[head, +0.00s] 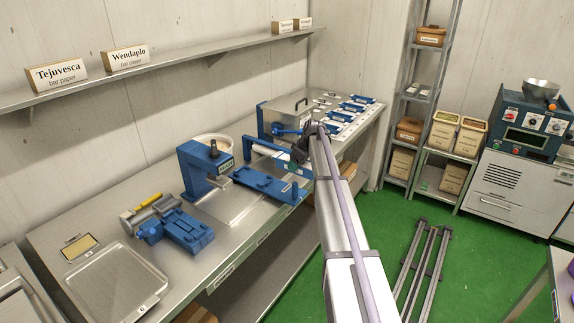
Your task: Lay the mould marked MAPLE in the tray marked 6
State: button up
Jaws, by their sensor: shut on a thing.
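My gripper (301,152) is at the far end of my arm, over the bench in front of the metal tank. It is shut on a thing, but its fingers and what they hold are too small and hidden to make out. A blue part shows just left of it; I cannot tell if it is held. Several blue moulds (350,108) with pale labels lie on the far end of the bench; their words are unreadable. A shallow metal tray (118,285) at the near left bears a small mark, perhaps a 6. It looks empty.
A blue press (198,172) and a blue clamp-like device (185,230) stand along the bench. A lidded metal tank (291,110) stands behind my gripper. A wall shelf (170,60) carries name boxes. Another tray (14,285) is cut off at the left edge.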

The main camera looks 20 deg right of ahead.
jog(key=s+a, duration=1.2)
jog(key=a, duration=0.7)
jog(key=s+a, duration=1.2)
jog(key=a, duration=0.7)
jog(key=s+a, duration=1.3)
jog(key=a, duration=0.6)
jog(key=w+a, duration=0.7)
jog(key=w, duration=0.4)
jog(key=w+a, duration=0.8)
jog(key=w, duration=0.3)
notch_tip(320, 180, down, 14)
jog(key=b, duration=1.4)
jog(key=shift+d+f, duration=0.15)
jog(key=shift+f, duration=0.1)
jog(key=shift+f+b, duration=0.15)
jog(key=shift+b, duration=0.2)
jog(key=shift+f, duration=0.25)
jog(key=shift+f+b, duration=0.15)
jog(key=shift+b, duration=0.3)
